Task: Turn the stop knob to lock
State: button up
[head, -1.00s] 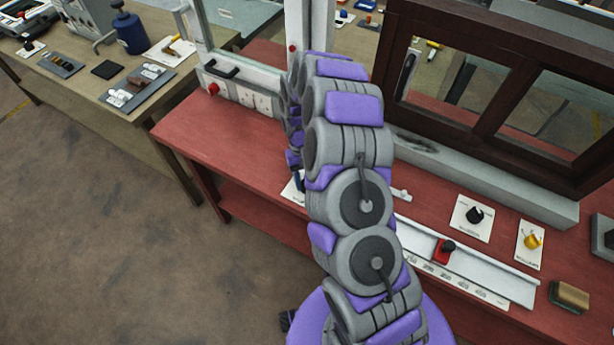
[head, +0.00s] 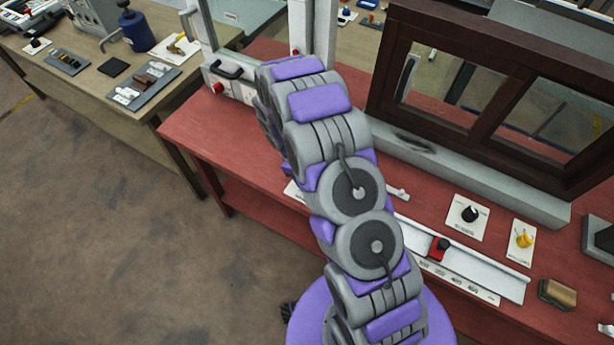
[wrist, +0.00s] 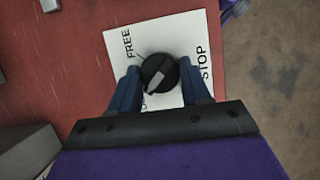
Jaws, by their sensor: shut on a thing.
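The stop knob is a round black knob (wrist: 159,72) with a pale grey pointer bar, seen in the wrist view. It sits on a white plate (wrist: 185,32) marked FREE at the upper left and STOP at the right. Another label at the lower left is mostly hidden by a finger. The pointer bar slants from upper right to lower left. My gripper (wrist: 160,85) is shut on the knob, with one blue finger on each side. In the head view my arm hides the gripper and the knob.
The red bench (head: 245,150) also carries a white rail with a red slider (head: 438,248), another black knob (head: 469,213), a yellow knob (head: 524,239) and a brown block (head: 557,293). A dark-framed window (head: 480,90) stands behind. Open floor lies left.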

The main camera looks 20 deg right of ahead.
dwell(0.4)
jog(key=o, duration=1)
jog(key=shift+o, duration=0.2)
jog(key=shift+r, duration=0.15)
jog(key=p+v, duration=0.1)
jog(key=v, duration=1.6)
jog(key=shift+a+p, duration=0.2)
jog(key=shift+p, duration=0.1)
jog(key=shift+s+r, duration=0.15)
